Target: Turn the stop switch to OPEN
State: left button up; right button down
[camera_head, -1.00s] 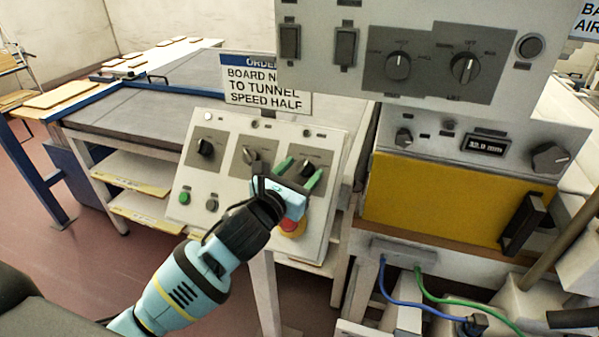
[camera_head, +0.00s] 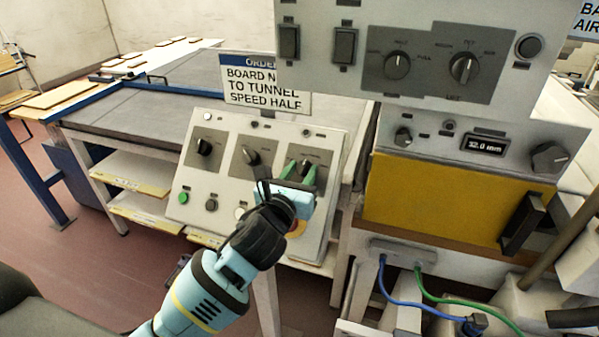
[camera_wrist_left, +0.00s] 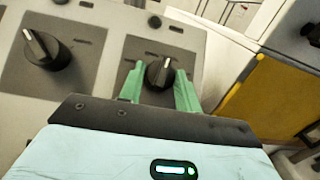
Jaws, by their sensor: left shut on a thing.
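The sloped grey panel (camera_head: 225,215) carries three black rotary switches in a row. The right-hand switch (camera_head: 304,167) has my left gripper (camera_head: 304,175) on it, its green fingers on either side of the knob. In the left wrist view this knob (camera_wrist_left: 159,72) sits between the two fingers (camera_wrist_left: 160,88), its pale pointer line roughly upward. The left gripper is shut on it. The middle switch (camera_head: 250,156) and left switch (camera_head: 204,147) are free. The switch labels are too small to read. My right gripper is not in view.
A red button with yellow around it (camera_head: 297,228) is partly hidden behind my left gripper. A green button (camera_head: 183,198) is at lower left. An upright control box (camera_head: 430,60) and a yellow-fronted unit (camera_head: 430,195) stand to the right. An order sign (camera_head: 265,87) stands behind.

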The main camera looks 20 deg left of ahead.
pick_arm(q)
jog(key=n+y, duration=0.2)
jog(key=n, duration=0.1)
jog(key=n+g+y, duration=0.1)
jog(key=n+y, duration=0.1)
jog(key=n, duration=0.1)
jog(key=d+n+y, duration=0.1)
jog(key=n+y, duration=0.1)
jog(key=n, duration=0.1)
jog(key=shift+g+y, duration=0.4)
jog(key=shift+n, duration=0.3)
jog(key=o, duration=1)
jog(key=shift+c, duration=0.2)
